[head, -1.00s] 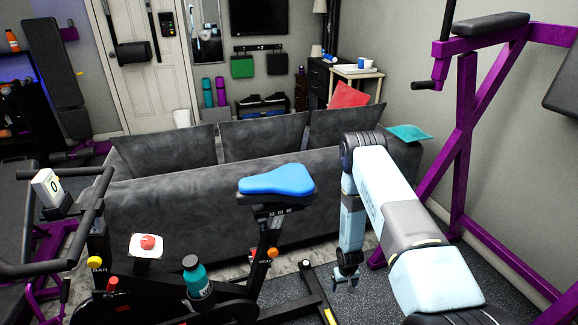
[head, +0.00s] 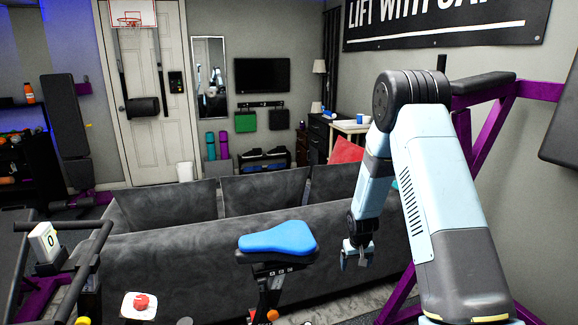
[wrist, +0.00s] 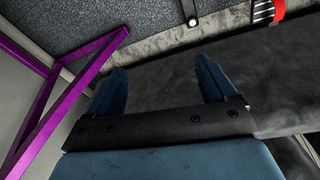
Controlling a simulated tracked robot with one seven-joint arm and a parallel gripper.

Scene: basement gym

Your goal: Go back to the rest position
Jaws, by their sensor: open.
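My gripper (head: 357,257) hangs at the end of my light blue arm, in front of the back of the grey sofa (head: 180,262) in the head view. Its fingers point down and it is to the right of the blue bike seat (head: 278,238). In the wrist view my gripper (wrist: 163,92) shows two blue fingers spread apart with nothing between them. The sofa's dark fabric (wrist: 262,85) and the floor lie beyond the fingers.
A purple rack (head: 487,150) stands close to my arm on the right; its frame (wrist: 70,85) shows in the wrist view. The exercise bike stands in front, with a red button (head: 139,302) on a white plate. A white table (head: 350,127) is behind the sofa.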

